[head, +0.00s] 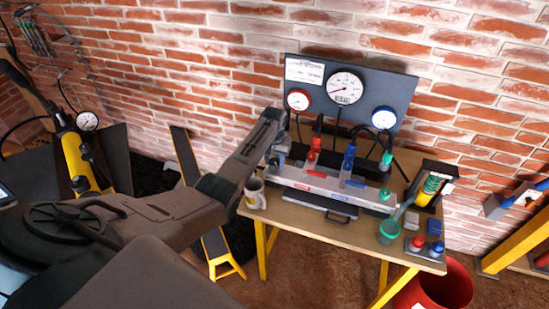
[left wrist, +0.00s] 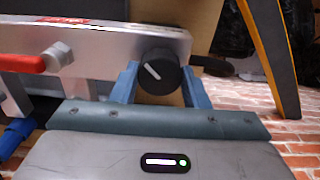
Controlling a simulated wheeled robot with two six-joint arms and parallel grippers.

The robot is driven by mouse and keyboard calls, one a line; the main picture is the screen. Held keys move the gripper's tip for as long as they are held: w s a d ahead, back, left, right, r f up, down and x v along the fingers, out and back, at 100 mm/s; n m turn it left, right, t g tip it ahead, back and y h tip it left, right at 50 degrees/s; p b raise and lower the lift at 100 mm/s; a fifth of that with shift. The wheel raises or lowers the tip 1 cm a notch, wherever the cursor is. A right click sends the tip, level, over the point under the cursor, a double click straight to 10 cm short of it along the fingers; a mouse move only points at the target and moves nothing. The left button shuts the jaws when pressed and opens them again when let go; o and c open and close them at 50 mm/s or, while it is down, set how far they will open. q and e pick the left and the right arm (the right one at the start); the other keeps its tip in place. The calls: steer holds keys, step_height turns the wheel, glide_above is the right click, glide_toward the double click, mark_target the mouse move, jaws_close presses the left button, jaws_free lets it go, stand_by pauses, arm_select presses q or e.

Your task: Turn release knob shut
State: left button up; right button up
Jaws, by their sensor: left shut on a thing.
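The release knob (left wrist: 159,73) is round and black with a white pointer line, on the end of a silver manifold block (left wrist: 110,50). The line slants toward the upper left in the left wrist view. My left gripper (left wrist: 160,88) has its blue fingers on either side of the knob and is shut on it. In the head view my left gripper (head: 278,154) is at the left end of the manifold (head: 325,183), and the knob is hidden there.
The manifold is on a wooden table (head: 310,226) before a gauge panel (head: 365,83). A mug (head: 254,194) stands close to my left arm. A red bucket (head: 445,285) is on the floor.

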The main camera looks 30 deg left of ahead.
mark_target(274, 162)
arm_select(q)
steer(key=m+p, duration=0.1)
steer(key=m, duration=0.3)
steer(key=shift+r+m, duration=0.15)
steer(key=shift+m, duration=0.15)
steer(key=shift+m+p, duration=0.35)
steer(key=shift+m, duration=1.95)
steer(key=o, duration=1)
step_height(274, 162, up, 11)
steer(key=b, duration=0.2)
steer(key=shift+b, duration=0.4)
steer(key=shift+f, duration=0.25)
